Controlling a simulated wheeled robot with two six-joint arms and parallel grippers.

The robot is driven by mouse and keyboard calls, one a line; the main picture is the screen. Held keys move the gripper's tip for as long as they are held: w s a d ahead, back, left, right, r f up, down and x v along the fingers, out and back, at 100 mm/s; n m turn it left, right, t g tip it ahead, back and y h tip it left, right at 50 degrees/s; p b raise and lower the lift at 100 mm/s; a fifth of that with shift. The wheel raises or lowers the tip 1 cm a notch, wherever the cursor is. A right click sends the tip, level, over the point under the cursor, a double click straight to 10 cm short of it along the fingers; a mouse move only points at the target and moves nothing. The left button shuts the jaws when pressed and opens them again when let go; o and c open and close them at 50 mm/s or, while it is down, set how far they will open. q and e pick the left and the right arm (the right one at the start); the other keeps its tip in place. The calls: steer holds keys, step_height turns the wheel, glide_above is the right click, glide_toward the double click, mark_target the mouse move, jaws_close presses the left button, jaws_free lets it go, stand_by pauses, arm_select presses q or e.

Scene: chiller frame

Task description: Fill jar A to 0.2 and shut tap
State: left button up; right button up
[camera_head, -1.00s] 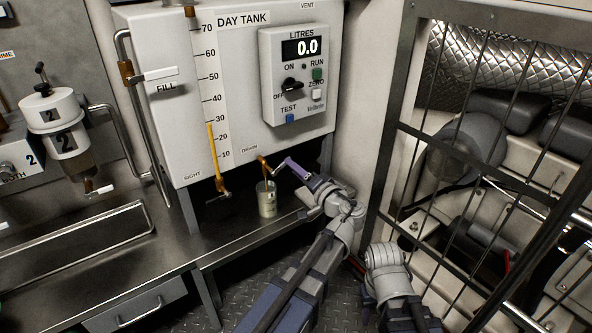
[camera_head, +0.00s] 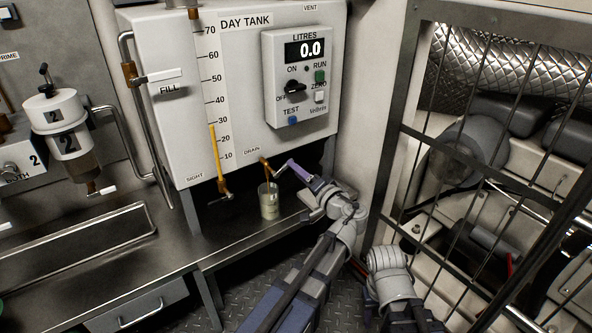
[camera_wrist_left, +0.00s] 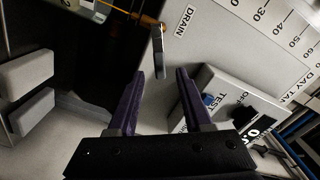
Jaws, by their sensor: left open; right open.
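A small clear jar (camera_head: 269,203) stands upright on the steel bench under the drain tap (camera_head: 265,163) of the white day tank (camera_head: 235,90). Its lower part looks pale; I cannot tell whether that is a label or liquid, and no letter is readable. My left gripper (camera_head: 288,166) is to the right of the jar, at the tap. In the left wrist view its purple fingers (camera_wrist_left: 160,76) are open, with the grey tap lever (camera_wrist_left: 157,50) between and just beyond the tips. Only links of my right arm show; its fingers are out of sight.
The litre meter (camera_head: 296,80) on the tank reads 0.0. The sight gauge (camera_head: 215,155) shows amber to a little under 30. A barred cage (camera_head: 405,125) stands close on the right. Filter unit 2 (camera_head: 55,110) and a trough (camera_head: 80,235) are at left.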

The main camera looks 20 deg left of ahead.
stand_by(0.3)
arm_select(q)
steer(key=x, duration=0.7)
steer(key=shift+w+a, duration=0.25)
steer(key=shift+a, duration=0.1)
jaws_close()
stand_by(0.4)
